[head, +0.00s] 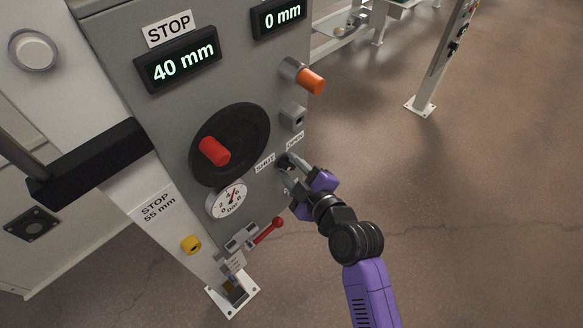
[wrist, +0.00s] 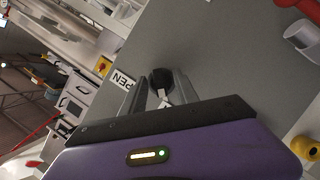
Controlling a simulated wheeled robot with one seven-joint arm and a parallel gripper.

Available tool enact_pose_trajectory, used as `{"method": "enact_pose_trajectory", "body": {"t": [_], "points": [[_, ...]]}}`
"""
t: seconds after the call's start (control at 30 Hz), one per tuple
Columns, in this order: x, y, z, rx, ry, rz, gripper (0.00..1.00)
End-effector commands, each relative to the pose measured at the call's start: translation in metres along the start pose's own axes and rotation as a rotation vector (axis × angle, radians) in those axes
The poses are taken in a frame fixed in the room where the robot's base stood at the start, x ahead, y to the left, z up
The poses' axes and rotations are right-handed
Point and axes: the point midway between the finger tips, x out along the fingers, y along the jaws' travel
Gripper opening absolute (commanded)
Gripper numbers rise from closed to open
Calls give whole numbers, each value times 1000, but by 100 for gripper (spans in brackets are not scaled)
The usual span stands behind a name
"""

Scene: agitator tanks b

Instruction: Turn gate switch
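The gate switch is a small black knob (head: 284,162) on the grey panel, between a SHUT label (head: 264,163) and an OPEN label (head: 295,141). My gripper (head: 289,168) is right at the switch, reaching in from the lower right. In the wrist view the black knob (wrist: 162,79) with a white mark lies between the tips of the two grey fingers (wrist: 161,88). The fingers stand apart, one on each side of the knob. Whether they touch it is hard to tell. The OPEN label (wrist: 124,78) is partly covered by a finger.
A black handwheel with a red knob (head: 214,150) and a round gauge (head: 227,200) are left of the switch. An orange-tipped knob (head: 311,80) sticks out above. A red lever (head: 268,230) and a yellow button (head: 191,244) are below.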

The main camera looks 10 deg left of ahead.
Motion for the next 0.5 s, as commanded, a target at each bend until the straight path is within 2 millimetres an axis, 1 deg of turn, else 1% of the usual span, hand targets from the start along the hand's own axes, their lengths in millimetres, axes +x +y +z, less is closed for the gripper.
{"method": "enact_pose_trajectory", "body": {"t": [0.07,0.1,0.23,0.5], "points": [[0,0,0,0,0,0,34],[0,0,0,0,0,0,27],[0,0,0,0,0,0,1],[0,0,0,15,0,-8,0]]}}
